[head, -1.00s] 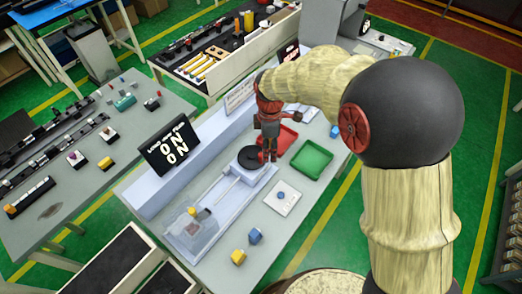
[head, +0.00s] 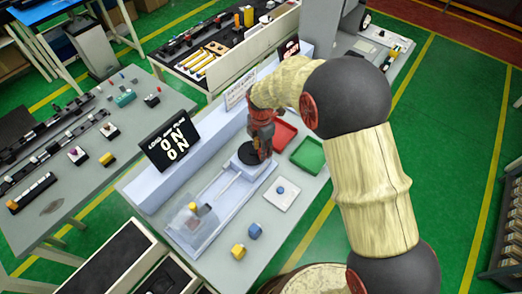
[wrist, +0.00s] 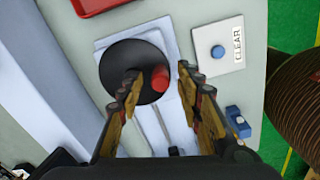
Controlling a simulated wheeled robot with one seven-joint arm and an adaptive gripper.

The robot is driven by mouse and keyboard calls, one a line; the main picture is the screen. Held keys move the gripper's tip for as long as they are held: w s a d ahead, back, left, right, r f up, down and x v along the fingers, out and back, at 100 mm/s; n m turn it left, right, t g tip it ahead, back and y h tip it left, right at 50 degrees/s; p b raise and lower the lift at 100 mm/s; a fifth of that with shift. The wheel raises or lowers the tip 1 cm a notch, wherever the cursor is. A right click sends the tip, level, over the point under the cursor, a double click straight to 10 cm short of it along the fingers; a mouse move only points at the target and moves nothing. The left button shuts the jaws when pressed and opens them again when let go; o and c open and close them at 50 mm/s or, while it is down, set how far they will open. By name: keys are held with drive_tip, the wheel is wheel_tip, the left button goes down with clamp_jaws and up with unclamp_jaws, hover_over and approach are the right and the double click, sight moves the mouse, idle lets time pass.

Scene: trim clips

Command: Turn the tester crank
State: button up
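The tester crank is a black disc (wrist: 126,62) with an upright red knob (wrist: 160,78) near its edge; the disc also shows in the head view (head: 247,153). It sits on a pale plate at the end of a metal rod (head: 225,184). My gripper (wrist: 159,80) points down over the disc, its two fingers open on either side of the red knob. Gaps show between the knob and both fingers, wider on the right. In the head view my gripper (head: 263,153) hides the knob.
A white pad with a blue CLEAR button (head: 281,191) lies right of the crank. Red (head: 284,134) and green (head: 308,156) trays lie behind. Blue (head: 254,230) and yellow (head: 238,251) blocks are in front. A black display (head: 169,146) stands left.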

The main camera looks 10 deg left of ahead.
drive_tip(key=shift+f, duration=0.45)
drive_tip(key=shift+c, duration=0.2)
clamp_jaws()
